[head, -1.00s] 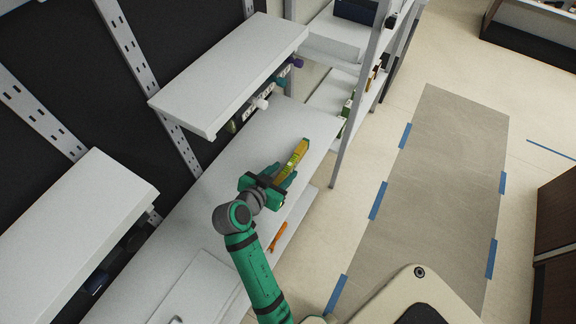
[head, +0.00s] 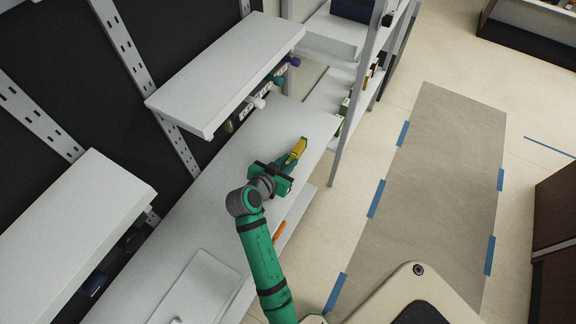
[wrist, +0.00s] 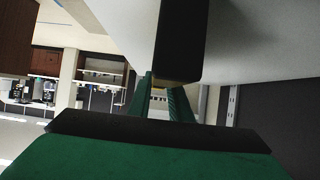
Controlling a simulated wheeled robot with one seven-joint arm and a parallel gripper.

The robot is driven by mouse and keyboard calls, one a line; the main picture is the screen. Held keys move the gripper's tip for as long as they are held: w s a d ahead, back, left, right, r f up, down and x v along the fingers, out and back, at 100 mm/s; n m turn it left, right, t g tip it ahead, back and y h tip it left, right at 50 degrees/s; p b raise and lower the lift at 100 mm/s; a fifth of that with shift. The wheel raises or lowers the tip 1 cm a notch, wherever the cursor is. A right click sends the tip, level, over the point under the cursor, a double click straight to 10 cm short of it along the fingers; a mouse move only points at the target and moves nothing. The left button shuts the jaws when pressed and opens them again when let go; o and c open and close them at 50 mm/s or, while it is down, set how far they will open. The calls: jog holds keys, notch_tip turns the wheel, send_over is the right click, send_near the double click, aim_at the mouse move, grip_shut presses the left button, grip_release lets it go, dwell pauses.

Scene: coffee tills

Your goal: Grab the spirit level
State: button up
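The spirit level (head: 297,149) is a slim yellow bar on the white worktop, near its far right end. In the head view my gripper (head: 286,170) is at the near end of the level and hides part of it. In the wrist view a dark block edged with yellow (wrist: 180,45), likely the level's end, comes down from the top and covers the right fingertip. The green fingers of my gripper (wrist: 160,102) stand apart, with a see-through gap between them. I cannot tell whether they touch the level.
The worktop (head: 205,205) is mostly bare around the level. A white upper shelf (head: 225,75) overhangs its back, with small items hanging below. An orange tool (head: 280,230) lies on a lower ledge. A metal rack post (head: 357,100) stands to the right.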

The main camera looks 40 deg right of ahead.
grip_shut()
